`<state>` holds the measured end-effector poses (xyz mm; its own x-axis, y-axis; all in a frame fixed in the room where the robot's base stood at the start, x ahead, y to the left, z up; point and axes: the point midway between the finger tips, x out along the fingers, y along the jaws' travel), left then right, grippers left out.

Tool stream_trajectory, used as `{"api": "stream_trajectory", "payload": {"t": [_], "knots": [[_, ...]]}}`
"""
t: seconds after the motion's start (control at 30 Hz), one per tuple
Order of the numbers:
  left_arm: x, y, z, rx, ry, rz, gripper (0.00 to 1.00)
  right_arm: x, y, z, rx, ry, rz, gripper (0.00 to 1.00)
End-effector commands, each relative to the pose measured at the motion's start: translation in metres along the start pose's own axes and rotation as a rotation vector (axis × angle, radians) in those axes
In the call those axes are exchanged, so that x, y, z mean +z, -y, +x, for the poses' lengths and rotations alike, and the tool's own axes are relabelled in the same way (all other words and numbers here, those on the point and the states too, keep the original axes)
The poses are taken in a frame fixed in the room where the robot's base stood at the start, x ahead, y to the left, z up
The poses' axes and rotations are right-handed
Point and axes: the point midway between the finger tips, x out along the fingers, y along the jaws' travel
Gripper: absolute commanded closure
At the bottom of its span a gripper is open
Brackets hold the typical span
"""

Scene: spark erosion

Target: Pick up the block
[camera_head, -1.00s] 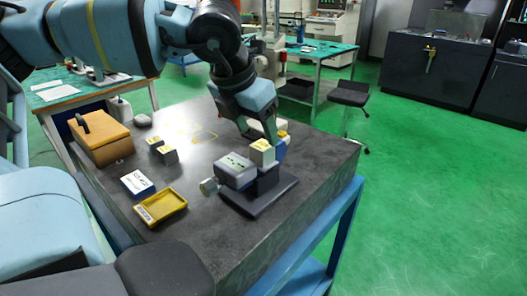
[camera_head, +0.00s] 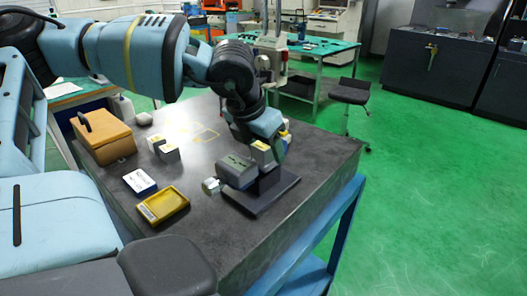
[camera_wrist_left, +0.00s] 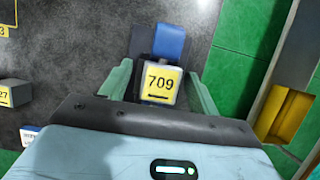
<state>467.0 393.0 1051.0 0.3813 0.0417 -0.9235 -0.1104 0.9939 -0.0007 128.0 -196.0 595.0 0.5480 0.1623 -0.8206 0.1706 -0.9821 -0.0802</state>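The block (camera_head: 261,153) is small and pale, with a yellow top. In the left wrist view the block (camera_wrist_left: 160,82) shows a yellow label reading 709. It sits at the dark stand of a grey vise-like fixture (camera_head: 238,172), beside a blue part (camera_wrist_left: 170,42). My left gripper (camera_head: 274,148) reaches down over the block from above. In the left wrist view my left gripper (camera_wrist_left: 160,72) has its two green fingers apart, one on each side of the block, with gaps showing on both sides. My right gripper is not in view.
The table's right edge is close to the fixture. A stool (camera_head: 350,93) stands beyond.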

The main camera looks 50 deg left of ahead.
Motion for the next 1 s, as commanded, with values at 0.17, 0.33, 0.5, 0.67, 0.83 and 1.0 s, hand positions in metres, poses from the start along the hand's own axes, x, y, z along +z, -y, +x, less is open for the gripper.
{"api": "stream_trajectory", "payload": {"t": [0.17, 0.33, 0.5, 0.67, 0.83, 1.0], "knots": [[0.0, 0.0, 0.0, 0.0, 0.0, 0.0, 0.62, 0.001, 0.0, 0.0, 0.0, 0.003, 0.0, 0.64], [0.0, 0.0, 0.0, 0.0, 0.0, 0.001, 0.84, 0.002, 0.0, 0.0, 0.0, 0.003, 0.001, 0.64], [0.0, 0.0, -0.001, 0.0, 0.001, 0.001, 0.95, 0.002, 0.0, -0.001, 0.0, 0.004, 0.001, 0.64], [0.001, 0.0, -0.002, 0.0, 0.002, 0.001, 0.95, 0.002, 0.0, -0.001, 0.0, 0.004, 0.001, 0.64], [0.004, 0.0, -0.009, 0.002, 0.002, 0.001, 0.95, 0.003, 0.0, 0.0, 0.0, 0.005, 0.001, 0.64], [0.013, 0.0, -0.029, 0.002, 0.005, 0.0, 0.95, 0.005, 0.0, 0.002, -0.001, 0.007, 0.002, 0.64]]}}
